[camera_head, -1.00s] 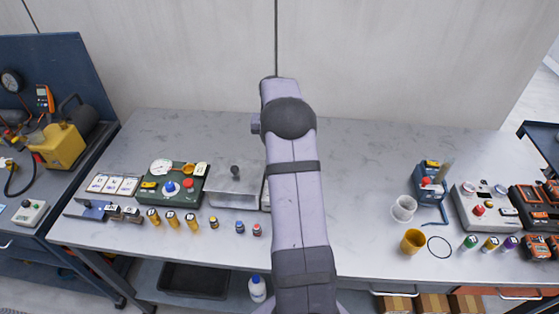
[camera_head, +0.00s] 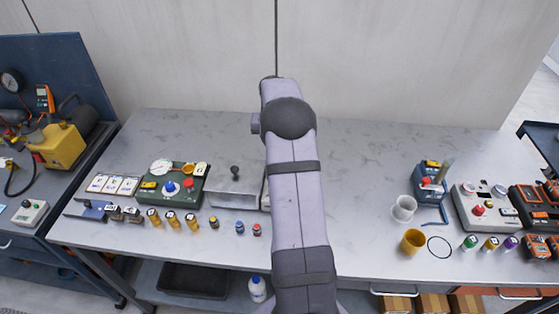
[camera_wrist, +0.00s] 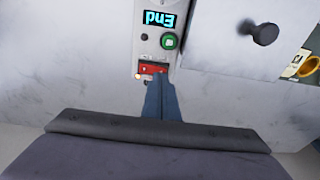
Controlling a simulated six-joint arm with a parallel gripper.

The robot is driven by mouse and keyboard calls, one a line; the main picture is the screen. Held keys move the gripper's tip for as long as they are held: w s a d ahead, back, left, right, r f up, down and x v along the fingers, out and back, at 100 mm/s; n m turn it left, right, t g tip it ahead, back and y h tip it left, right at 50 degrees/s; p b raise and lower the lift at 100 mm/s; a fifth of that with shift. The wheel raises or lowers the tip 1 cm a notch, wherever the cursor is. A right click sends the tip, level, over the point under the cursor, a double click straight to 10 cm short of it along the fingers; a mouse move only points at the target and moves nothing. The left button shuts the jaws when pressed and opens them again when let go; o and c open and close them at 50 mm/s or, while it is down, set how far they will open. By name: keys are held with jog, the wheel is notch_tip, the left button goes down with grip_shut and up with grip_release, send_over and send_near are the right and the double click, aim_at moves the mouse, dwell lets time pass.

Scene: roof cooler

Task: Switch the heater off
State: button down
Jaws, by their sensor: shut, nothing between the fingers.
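The heater's control panel (camera_wrist: 142,50) shows in the wrist view, upside down. It has a lit display (camera_wrist: 159,20) that reads "End", a round green button (camera_wrist: 169,41) and a red rocker switch (camera_wrist: 150,69). A small orange lamp (camera_wrist: 138,76) glows beside the switch. My gripper (camera_wrist: 160,77) is shut and empty, with its tips at the red switch and covering part of it. I cannot tell whether they touch it. In the head view the grey metal box with a black knob (camera_head: 234,190) stands left of my arm, which hides most of the panel.
A green control box (camera_head: 172,184) and several small bottles (camera_head: 192,221) are left of the metal box. The bench (camera_head: 350,160) behind is clear.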

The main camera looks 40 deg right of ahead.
jog(key=shift+f+b, duration=0.4)
jog(key=shift+f, duration=0.35)
dwell(0.4)
jog(key=shift+r, duration=0.1)
notch_tip(320, 180, up, 7)
jog(key=p, duration=0.5)
jog(key=shift+p, duration=0.4)
dwell(0.4)
jog(key=s+a+r+n, duration=0.2)
jog(key=s+a, duration=0.1)
jog(key=a, duration=0.6)
jog(key=s+a+r+n, duration=0.2)
jog(key=s+a, duration=0.2)
jog(key=a, duration=0.6)
jog(key=s+a+f+n, duration=0.1)
jog(key=s+a+n, duration=0.1)
jog(key=s+a, duration=0.4)
jog(key=s+a+f+n+g+y, duration=0.1)
jog(key=s+a+n, duration=0.2)
jog(key=s+a, duration=0.3)
jog(key=s, duration=0.5)
jog(key=shift+s+a+f, duration=0.2)
jog(key=shift+s, duration=0.2)
